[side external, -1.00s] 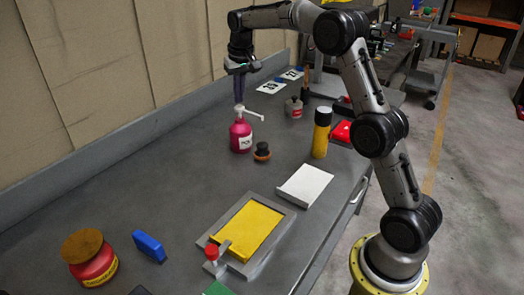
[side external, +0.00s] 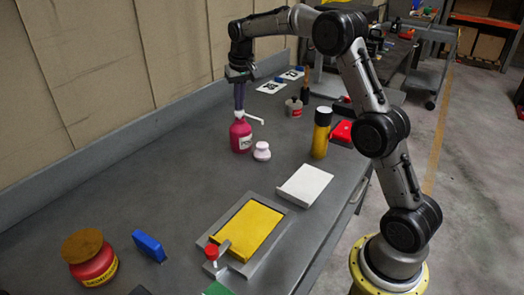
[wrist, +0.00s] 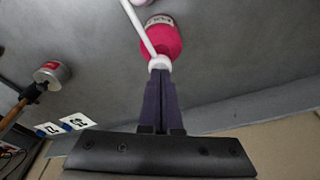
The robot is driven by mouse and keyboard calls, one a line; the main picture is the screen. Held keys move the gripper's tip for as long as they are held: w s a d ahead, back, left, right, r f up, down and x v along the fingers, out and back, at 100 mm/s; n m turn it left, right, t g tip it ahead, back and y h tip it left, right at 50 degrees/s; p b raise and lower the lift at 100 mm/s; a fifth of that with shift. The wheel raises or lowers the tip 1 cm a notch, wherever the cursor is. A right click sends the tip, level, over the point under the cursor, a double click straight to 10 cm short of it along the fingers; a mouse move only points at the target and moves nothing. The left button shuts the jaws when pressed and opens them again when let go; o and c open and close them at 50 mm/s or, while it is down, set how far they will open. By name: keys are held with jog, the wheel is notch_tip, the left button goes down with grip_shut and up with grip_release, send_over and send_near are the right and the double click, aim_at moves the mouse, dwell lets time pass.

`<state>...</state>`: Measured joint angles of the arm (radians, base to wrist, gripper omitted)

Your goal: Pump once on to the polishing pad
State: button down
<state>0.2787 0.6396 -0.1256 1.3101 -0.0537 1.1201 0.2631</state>
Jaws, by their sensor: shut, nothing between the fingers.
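A magenta pump bottle (side external: 241,138) with a pale label and a long white spout (side external: 254,119) stands upright on the grey bench. It also shows in the wrist view (wrist: 165,40). My gripper (side external: 239,108) is shut and points down, its fingertips (wrist: 160,72) pressed on top of the white pump head. The spout points right, over the small round polishing pad (side external: 262,152) beside the bottle. The pad looks covered in whitish-pink stuff, its dark top and orange base hidden.
A yellow panel in a grey frame (side external: 285,230), a white block (side external: 304,184), and a black-and-yellow canister (side external: 321,133) are to the right and front. A blue block (side external: 149,246) and red jar (side external: 92,262) are front left. The bench middle left is clear.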

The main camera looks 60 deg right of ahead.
jog(key=shift+f, duration=0.15)
jog(key=shift+w+v, duration=0.1)
jog(key=shift+v, duration=0.6)
jog(key=shift+w+v, duration=0.15)
jog(key=shift+v, duration=0.5)
jog(key=shift+d, duration=0.15)
jog(key=w+v, duration=0.1)
jog(key=v, duration=0.5)
jog(key=shift+d, duration=0.3)
